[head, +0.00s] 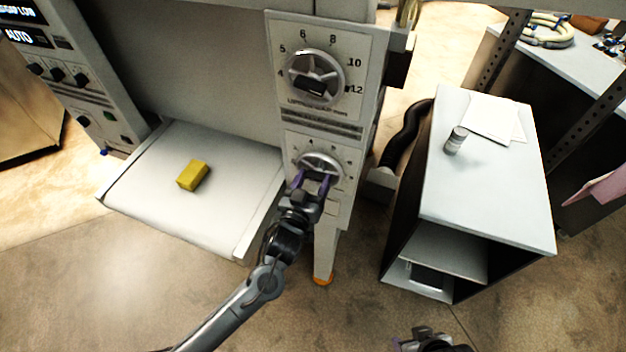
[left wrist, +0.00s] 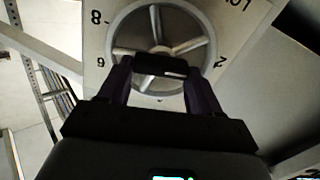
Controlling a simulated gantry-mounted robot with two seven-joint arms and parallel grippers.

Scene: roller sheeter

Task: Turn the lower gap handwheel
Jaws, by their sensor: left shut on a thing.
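The lower gap handwheel (head: 320,162) is a silver spoked wheel on the lower dial plate of the machine's white panel. It also fills the upper middle of the left wrist view (left wrist: 160,30), with dial numbers around it. My left gripper (head: 312,180) is at the wheel's lower part, its purple fingers pointing at it. In the left wrist view the fingers (left wrist: 160,72) are shut on the wheel's dark grip, one on each side. My right gripper (head: 425,340) shows only partly at the bottom edge of the head view, away from the wheel.
An upper handwheel (head: 316,77) sits above on the same panel. A yellow block (head: 193,175) lies on the machine's white tray (head: 150,195) to the left. A grey cabinet (head: 480,200) with papers and a small can (head: 455,140) stands to the right. Open floor lies in front.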

